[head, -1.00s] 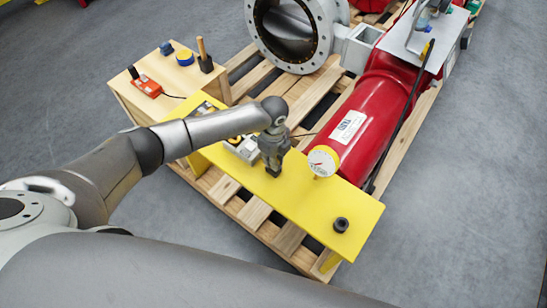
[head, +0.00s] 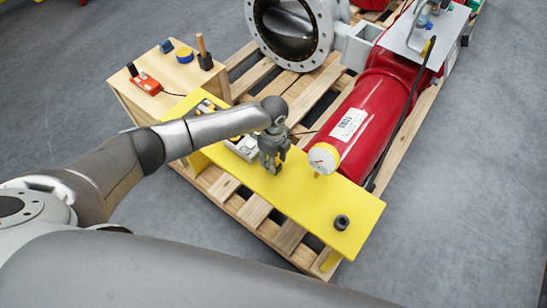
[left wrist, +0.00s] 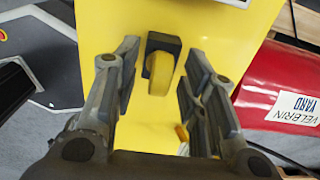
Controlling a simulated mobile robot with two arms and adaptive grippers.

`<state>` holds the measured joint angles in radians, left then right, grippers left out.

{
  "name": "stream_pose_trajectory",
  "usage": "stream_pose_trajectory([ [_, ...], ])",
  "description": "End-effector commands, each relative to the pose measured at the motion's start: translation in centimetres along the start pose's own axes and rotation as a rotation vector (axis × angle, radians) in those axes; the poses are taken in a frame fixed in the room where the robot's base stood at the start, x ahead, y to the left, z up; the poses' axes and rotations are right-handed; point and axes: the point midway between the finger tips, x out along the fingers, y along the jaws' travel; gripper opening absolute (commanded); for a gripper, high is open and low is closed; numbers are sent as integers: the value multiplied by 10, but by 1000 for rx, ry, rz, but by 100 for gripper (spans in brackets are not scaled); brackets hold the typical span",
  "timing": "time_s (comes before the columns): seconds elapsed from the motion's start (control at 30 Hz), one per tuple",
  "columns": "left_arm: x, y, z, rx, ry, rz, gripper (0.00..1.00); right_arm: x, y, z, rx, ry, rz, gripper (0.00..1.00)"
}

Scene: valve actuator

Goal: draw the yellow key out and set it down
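The yellow key (left wrist: 160,72) shows in the left wrist view as a rounded yellow piece at a dark block (left wrist: 163,43) on the yellow bench. How deep it sits in the block I cannot tell. My left gripper (left wrist: 160,85) is open, with one finger on each side of the key and a gap on both sides. In the head view my left gripper (head: 272,164) is low over the middle of the yellow bench (head: 305,205) and hides the key. My right gripper is not in view.
A round gauge (head: 323,158) stands close right of my left gripper, before the red cylinder (head: 365,118). A black ring (head: 341,223) sits at the bench's near right end. Grey parts (head: 243,147) lie left of the gripper. A wooden box (head: 170,80) holds small items.

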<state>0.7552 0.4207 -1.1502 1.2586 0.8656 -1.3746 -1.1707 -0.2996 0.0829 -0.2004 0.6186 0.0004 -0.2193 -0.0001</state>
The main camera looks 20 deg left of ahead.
Motion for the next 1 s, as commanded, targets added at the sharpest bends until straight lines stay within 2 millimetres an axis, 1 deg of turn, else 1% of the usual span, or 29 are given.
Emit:
stream_pose_trajectory([
  [0.17, -18, -2, 1, -1, 0, -4, 39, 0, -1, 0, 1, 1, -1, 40],
  [0.27, -37, -1, 1, 1, 0, -5, 39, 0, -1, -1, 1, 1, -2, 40],
  [0.4, -68, -2, 1, 0, 0, -6, 39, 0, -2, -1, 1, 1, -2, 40],
  [0.5, -88, -1, 0, 1, 0, -5, 39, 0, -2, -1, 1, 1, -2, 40],
  [0.6, -103, -1, 0, -1, 0, -3, 39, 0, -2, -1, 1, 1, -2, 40],
  [0.7, -113, -1, 1, 0, -1, -2, 39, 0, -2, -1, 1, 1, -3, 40],
  [0.8, -118, 0, 0, 0, 0, -2, 39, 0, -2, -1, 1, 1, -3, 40],
  [1.0, -120, 0, 0, 0, 0, -1, 39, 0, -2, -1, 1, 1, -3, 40],
])
